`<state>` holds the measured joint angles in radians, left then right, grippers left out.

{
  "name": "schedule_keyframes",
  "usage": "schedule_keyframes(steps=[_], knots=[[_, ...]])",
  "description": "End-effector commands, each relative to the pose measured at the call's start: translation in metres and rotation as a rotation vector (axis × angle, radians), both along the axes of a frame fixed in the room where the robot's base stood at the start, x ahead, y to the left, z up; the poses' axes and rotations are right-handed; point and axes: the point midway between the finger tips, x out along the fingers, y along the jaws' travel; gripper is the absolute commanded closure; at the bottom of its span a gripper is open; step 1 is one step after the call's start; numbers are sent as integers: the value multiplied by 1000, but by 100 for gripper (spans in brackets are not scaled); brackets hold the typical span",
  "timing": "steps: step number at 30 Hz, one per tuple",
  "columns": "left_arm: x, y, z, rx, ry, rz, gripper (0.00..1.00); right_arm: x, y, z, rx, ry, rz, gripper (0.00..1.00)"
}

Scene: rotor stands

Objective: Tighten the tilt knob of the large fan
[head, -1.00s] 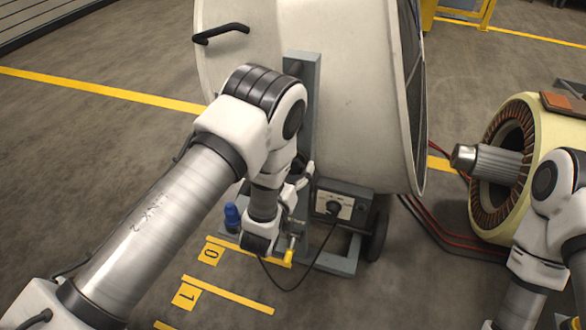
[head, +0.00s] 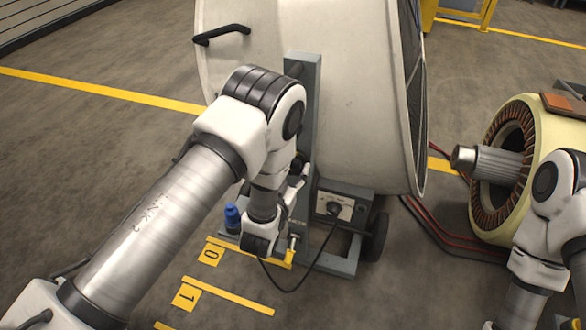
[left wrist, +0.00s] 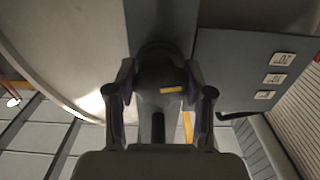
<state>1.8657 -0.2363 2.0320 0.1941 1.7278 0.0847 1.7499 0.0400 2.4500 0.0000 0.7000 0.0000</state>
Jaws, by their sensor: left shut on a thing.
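The large fan (head: 355,110) has a white drum and stands on a grey frame (head: 303,85) in the head view. The tilt knob (left wrist: 160,72) is dark with a yellow mark on it and shows in the left wrist view, in front of the grey upright. My left gripper (left wrist: 160,95) has one finger on each side of the knob and is shut on it. In the head view my left gripper (head: 297,175) is at the side of the upright, and my own wrist largely hides the knob. My right arm is at the right edge; its gripper is out of view.
A control box (head: 342,203) with a dial and a hanging cable sits low on the frame. A cream motor stator (head: 510,160) with a shaft is at right. A plate with number marks (left wrist: 255,75) lies beside the knob.

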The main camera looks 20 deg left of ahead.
Motion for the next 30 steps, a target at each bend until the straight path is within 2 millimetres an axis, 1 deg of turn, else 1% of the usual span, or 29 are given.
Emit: schedule_keyframes(steps=[14, 30], knots=[[1, 2, 1, 447, -18, 1, 83, 0, 0, -2, 0, 0, 0, 60], [1, 4, 3, 958, -37, 2, 83, 0, 0, -9, 0, 0, 0, 60]])
